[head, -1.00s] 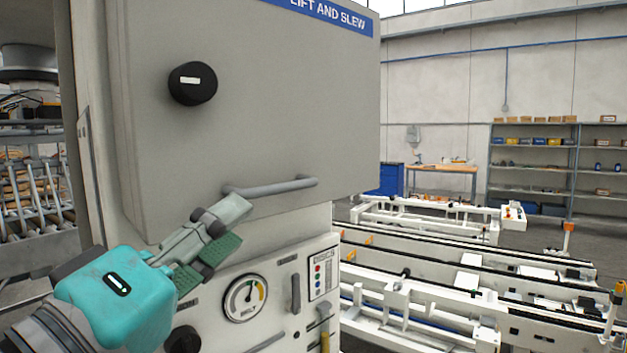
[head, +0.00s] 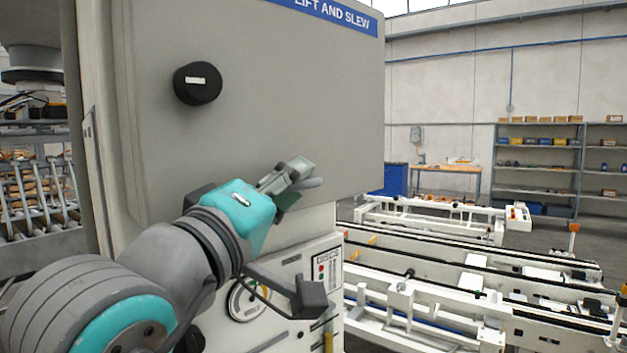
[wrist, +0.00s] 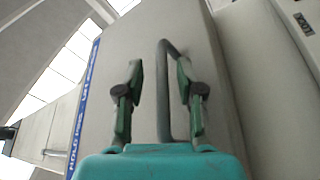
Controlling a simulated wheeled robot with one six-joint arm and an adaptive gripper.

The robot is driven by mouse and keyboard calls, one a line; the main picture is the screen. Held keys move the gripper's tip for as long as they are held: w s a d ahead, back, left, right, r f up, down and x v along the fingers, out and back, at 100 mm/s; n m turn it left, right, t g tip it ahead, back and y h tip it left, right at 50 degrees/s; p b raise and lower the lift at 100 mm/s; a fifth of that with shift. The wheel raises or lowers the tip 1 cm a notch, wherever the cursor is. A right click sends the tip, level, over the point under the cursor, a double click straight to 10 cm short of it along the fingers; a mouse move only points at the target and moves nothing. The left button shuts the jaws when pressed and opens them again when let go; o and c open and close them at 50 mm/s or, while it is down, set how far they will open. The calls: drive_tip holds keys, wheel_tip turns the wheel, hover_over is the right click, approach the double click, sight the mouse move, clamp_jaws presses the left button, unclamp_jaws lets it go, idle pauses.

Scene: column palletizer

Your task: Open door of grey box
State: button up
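The grey box (head: 270,90) has a flat grey door with a black knob (head: 197,83) at its upper left and a blue "LIFT AND SLEW" label along the top. A grey bar handle (wrist: 164,90) sits low on the door. In the head view my gripper (head: 295,170) covers most of the handle, and only its right end shows. In the wrist view my gripper (wrist: 160,88) is open, with one finger on each side of the bar and gaps between fingers and bar. The door looks shut.
Below the door is a panel with a gauge (head: 245,300) partly hidden by my arm, and a "DISCS" plate (head: 328,268). White conveyor frames (head: 450,270) stand to the right. Shelves (head: 540,165) and a workbench (head: 447,168) stand far back.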

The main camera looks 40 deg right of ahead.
drive_tip(key=shift+w+d, duration=0.1)
drive_tip(key=shift+d, duration=0.2)
clamp_jaws()
drive_tip(key=shift+r, duration=0.1)
drive_tip(key=shift+d, duration=0.1)
